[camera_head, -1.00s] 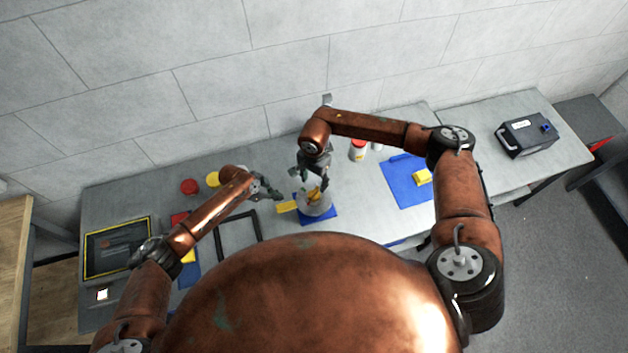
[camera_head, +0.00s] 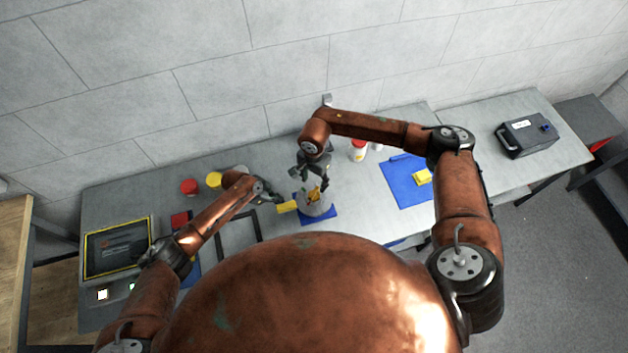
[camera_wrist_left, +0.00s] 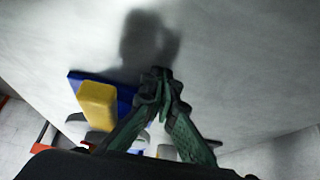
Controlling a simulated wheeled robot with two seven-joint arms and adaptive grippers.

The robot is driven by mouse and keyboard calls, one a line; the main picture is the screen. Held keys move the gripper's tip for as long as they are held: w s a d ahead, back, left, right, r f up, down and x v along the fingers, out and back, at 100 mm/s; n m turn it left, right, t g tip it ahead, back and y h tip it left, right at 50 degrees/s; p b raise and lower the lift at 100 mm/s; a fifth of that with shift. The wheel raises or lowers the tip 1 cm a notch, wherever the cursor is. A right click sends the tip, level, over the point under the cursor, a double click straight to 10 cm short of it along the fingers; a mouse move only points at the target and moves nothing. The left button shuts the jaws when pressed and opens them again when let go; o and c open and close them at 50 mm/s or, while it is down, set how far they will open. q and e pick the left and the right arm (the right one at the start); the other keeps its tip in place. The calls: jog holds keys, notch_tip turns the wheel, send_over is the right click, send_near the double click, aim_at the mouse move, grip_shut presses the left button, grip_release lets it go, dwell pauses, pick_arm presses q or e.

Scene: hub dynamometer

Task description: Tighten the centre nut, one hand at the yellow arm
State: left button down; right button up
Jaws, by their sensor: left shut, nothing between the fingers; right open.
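The hub dynamometer is a grey round body (camera_head: 318,209) on a blue base (camera_head: 319,219), with a yellow arm (camera_head: 287,207) sticking out to its left. In the left wrist view the yellow arm (camera_wrist_left: 97,104) shows as a block over blue. My left gripper (camera_head: 280,198) is shut and empty, just left of and behind the yellow arm; its fingers (camera_wrist_left: 162,82) meet in the left wrist view, apart from the arm. My right gripper (camera_head: 308,188) is open above the hub, around a yellow-orange part (camera_head: 314,193) at its middle. The centre nut itself is too small to make out.
A blue mat (camera_head: 405,185) with a yellow block (camera_head: 422,177) lies to the right. A red-and-white jar (camera_head: 358,150) stands behind the hub. Red (camera_head: 189,187) and yellow (camera_head: 214,180) round things and a black frame (camera_head: 240,230) are on the left. A screen (camera_head: 118,247) lies far left.

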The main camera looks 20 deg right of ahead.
pick_arm(q)
jog(key=shift+r, duration=0.2)
jog(key=shift+r, duration=0.65)
jog(key=shift+s, duration=0.4)
jog(key=shift+s, duration=0.4)
jog(key=shift+s, duration=0.35)
jog(key=shift+w, duration=0.45)
